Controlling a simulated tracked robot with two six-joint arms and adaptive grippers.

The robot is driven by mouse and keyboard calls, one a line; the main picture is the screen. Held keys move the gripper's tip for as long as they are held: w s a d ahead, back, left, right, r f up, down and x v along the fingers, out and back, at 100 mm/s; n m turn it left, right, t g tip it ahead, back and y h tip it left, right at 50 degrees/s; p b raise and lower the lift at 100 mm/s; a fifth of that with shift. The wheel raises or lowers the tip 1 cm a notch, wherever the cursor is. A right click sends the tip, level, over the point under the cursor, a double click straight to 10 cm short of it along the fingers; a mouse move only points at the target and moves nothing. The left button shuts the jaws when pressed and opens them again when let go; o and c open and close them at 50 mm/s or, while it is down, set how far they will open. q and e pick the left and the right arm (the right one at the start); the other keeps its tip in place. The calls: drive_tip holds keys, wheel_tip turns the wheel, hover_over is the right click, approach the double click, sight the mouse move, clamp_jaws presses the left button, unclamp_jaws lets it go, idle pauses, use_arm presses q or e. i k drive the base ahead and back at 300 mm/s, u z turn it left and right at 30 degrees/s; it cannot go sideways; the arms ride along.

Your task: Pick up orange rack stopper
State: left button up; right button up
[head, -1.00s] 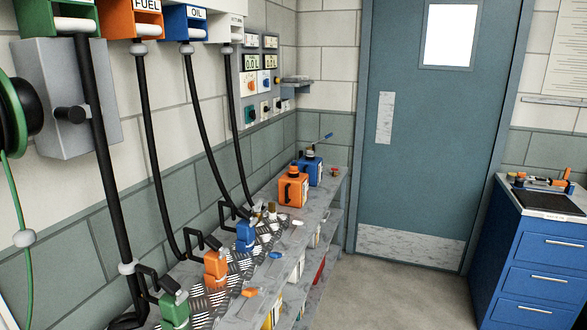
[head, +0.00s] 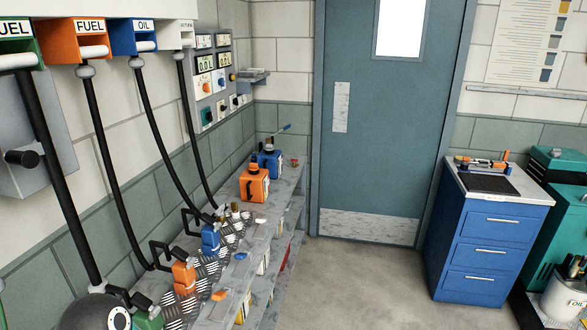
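A small orange stopper (head: 220,295) lies at the front edge of the metal bench (head: 285,206), low in the head view. It is the nearest of a row of small pieces along that edge, with a blue one (head: 241,256) and a white one (head: 261,221) farther back. Nothing touches the orange stopper that I can see. Neither of my grippers shows. A dark rounded part at the bottom left corner seems to be one of my arm links.
Orange (head: 184,278), blue (head: 210,238) and green (head: 148,320) nozzles with black hoses stand on the bench's tread plate. An orange can (head: 254,185) and a blue can (head: 270,163) stand farther back. A blue drawer cabinet (head: 489,240) stands right. The floor (head: 350,285) between is clear.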

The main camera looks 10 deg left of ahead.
sight(253, 166)
drive_tip(key=z, duration=0.45)
drive_tip(key=i, duration=5)
drive_tip(key=u, duration=2.1)
drive_tip(key=i, duration=0.2)
drive_tip(key=u, duration=1.45)
